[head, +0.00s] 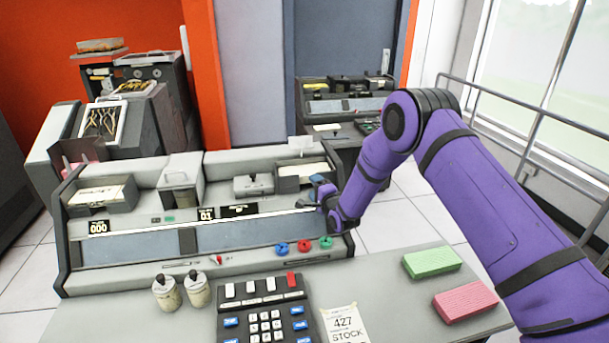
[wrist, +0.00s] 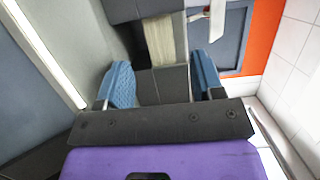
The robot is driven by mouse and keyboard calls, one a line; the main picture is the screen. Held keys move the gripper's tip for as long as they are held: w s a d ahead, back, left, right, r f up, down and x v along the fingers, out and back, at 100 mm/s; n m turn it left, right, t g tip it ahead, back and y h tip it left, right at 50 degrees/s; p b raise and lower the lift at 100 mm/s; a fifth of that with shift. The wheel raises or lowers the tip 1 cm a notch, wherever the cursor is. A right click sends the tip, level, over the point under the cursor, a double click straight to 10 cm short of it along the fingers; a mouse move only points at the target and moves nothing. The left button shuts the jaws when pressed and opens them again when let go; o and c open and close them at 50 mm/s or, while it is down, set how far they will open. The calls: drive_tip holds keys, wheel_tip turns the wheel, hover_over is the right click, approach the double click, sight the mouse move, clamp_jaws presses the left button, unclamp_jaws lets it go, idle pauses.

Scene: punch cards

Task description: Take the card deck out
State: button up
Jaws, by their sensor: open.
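A cream card deck (wrist: 160,42) stands in a dark grey tray on the right of the grey punch machine; its top shows in the head view (head: 302,169). My gripper (head: 320,187) is at the front right corner of that tray. In the wrist view my gripper (wrist: 165,84) has its two blue fingers spread with nothing between them. The deck lies just beyond the fingertips, roughly in line with the gap. No contact with the deck shows.
Another tray of cream cards (head: 98,194) is at the machine's left. Blue, red and green knobs (head: 304,246) sit below my gripper. A keypad (head: 265,315), two jars (head: 181,291), a stock note (head: 344,324), a green block (head: 431,262) and a pink block (head: 465,301) are on the desk.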

sight(307, 179)
drive_tip(key=x, duration=0.5)
drive_tip(key=shift+s+a, duration=0.1)
drive_tip(key=shift+r, duration=0.1)
clamp_jaws()
